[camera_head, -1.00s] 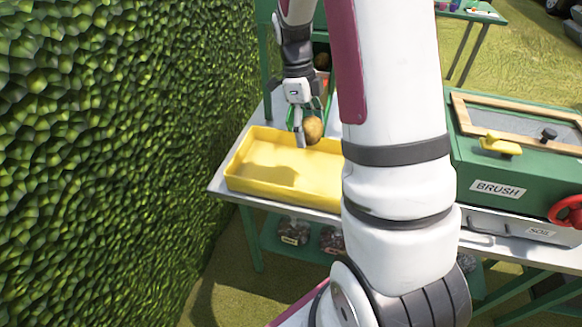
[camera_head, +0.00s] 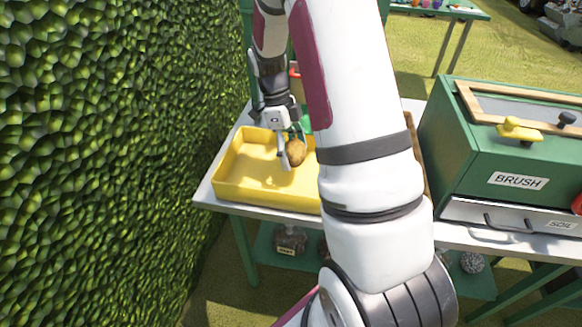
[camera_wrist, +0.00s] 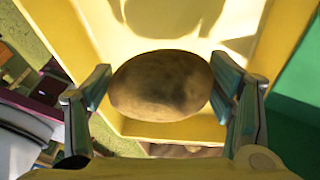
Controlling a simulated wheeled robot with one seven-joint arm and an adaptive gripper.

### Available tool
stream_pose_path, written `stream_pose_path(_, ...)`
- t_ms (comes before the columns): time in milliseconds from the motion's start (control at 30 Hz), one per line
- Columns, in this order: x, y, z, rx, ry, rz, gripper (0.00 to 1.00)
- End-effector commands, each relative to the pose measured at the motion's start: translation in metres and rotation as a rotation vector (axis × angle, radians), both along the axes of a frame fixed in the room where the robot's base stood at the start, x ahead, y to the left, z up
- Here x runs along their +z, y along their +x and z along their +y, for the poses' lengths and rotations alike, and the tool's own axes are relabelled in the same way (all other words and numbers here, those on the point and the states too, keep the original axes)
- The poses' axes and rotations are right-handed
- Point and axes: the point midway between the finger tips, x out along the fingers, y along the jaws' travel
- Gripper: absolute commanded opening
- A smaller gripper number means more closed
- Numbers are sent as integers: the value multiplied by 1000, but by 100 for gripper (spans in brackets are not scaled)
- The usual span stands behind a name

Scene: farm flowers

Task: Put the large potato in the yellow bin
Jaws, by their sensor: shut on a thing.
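The large potato (camera_head: 295,152) is brown and oval. My gripper (camera_head: 290,155) is shut on it, and in the wrist view the potato (camera_wrist: 162,86) sits between the two fingers (camera_wrist: 160,92). The yellow bin (camera_head: 232,187) is a shallow rectangular tray on the table. In the head view the gripper and potato are over the right part of the bin. In the wrist view the bin (camera_wrist: 85,35) lies beyond the potato. My arm hides the bin's right end. I cannot tell how high the potato is above the bin floor.
The bin stands on a pale tabletop (camera_head: 203,195) with green legs. A green box labelled BRUSH (camera_head: 465,165) with a yellow handle stands at the right. A leafy hedge (camera_head: 90,160) rises close on the left. Bagged items (camera_head: 290,240) sit on the lower shelf.

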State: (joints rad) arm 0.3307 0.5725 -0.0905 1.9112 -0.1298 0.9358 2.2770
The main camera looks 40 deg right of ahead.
Motion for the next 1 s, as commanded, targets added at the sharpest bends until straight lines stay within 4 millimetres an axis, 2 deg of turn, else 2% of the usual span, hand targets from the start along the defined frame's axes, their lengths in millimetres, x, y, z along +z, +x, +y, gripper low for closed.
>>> stream_pose_path(233, -20, 0, 0, -1, 1, 0, 34)
stream_pose_path(433, -45, 0, 0, 0, 1, 1, 34)
stream_pose_path(833, -51, 1, 0, 0, -1, -1, 34)
stream_pose_path(867, -51, 0, 0, 0, -1, -1, 79)
stream_pose_path(933, -50, 0, 0, 0, 0, -1, 95)
stream_pose_path(1000, -50, 0, 0, 0, 0, -1, 95)
